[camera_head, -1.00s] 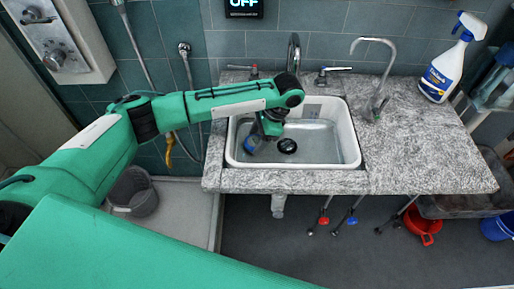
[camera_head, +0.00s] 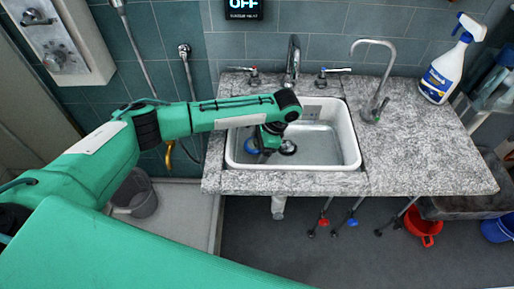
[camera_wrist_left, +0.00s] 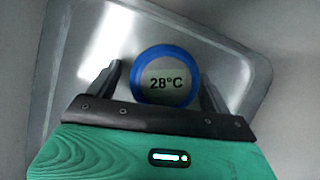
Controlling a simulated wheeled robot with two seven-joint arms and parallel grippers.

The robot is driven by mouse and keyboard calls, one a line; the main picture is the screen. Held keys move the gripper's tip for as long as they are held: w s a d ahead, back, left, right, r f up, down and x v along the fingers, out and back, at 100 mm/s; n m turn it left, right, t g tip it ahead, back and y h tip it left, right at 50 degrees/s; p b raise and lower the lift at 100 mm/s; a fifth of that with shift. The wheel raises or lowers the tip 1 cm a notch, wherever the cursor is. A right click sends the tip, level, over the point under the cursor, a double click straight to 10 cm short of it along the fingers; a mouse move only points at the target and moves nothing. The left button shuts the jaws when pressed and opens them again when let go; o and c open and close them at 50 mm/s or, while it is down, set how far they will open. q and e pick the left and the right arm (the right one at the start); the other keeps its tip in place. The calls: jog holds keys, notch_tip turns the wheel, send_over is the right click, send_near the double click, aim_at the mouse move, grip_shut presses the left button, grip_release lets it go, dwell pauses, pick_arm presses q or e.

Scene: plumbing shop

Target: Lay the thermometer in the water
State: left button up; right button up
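The thermometer is a round disc with a blue rim and a grey face reading 28°C. It shows between the fingers in the left wrist view (camera_wrist_left: 166,76) and as a small blue patch in the head view (camera_head: 251,147). My left gripper (camera_head: 265,146) is low inside the white sink basin (camera_head: 347,135), just above the thermometer. In the wrist view its two dark fingers (camera_wrist_left: 162,88) stand apart on either side of the disc, with a gap visible at the left. The basin appears to hold clear water (camera_head: 318,146). Whether the disc rests on the bottom is unclear. My right gripper is out of view.
A black drain piece (camera_head: 288,147) lies in the basin right of my gripper. The main faucet (camera_head: 292,60) stands behind the sink, with a second curved tap (camera_head: 375,80) to its right.

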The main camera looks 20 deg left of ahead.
pick_arm(q)
jog(key=shift+r, duration=0.1)
jog(key=w+d, duration=0.1)
jog(key=d, duration=0.2)
jog(key=w+d+b, duration=0.1)
jog(key=w+d, duration=0.1)
jog(key=d, duration=0.1)
jog(key=w+d+r+b, duration=0.1)
jog(key=w+d, duration=0.1)
jog(key=d, duration=0.2)
jog(key=shift+w, duration=0.1)
jog(key=shift+w+d, duration=0.3)
jog(key=shift+d, duration=0.25)
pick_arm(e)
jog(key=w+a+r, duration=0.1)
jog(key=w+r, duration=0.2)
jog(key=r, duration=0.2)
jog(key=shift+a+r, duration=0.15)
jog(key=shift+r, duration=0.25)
pick_arm(q)
jog(key=shift+r, duration=0.1)
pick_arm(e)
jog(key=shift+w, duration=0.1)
